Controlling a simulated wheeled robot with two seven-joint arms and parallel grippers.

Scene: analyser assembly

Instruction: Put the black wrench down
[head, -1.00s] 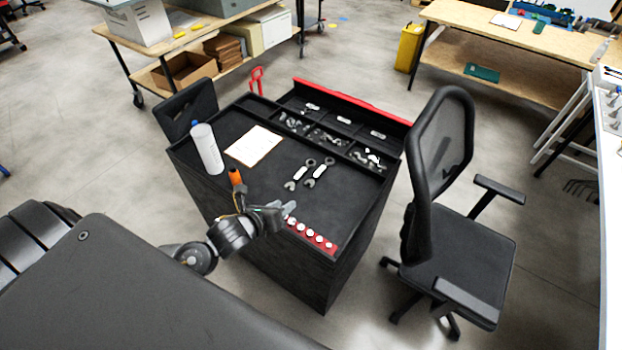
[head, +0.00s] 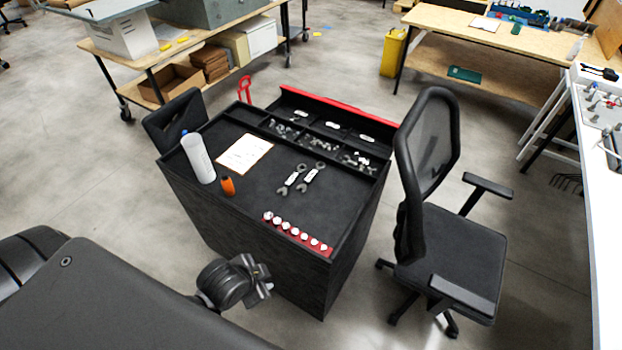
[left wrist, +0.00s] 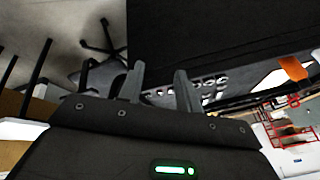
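Two wrenches with white labels lie side by side on the black cart top (head: 235,207), a left one (head: 291,180) and a right one (head: 313,175). They look grey and dark; I cannot tell which is the black wrench. My left gripper (head: 262,280) is in front of the cart's near side, low and clear of the wrenches. In the left wrist view its two fingers (left wrist: 159,75) stand apart with nothing between them. My right gripper is in neither view.
On the cart are a white bottle (head: 199,158), an orange bottle (head: 228,186), a paper sheet (head: 244,153), a red strip of white-topped pieces (head: 297,234) and parts bins (head: 322,142). A black office chair (head: 450,245) stands close on the right. The cart's middle has free room.

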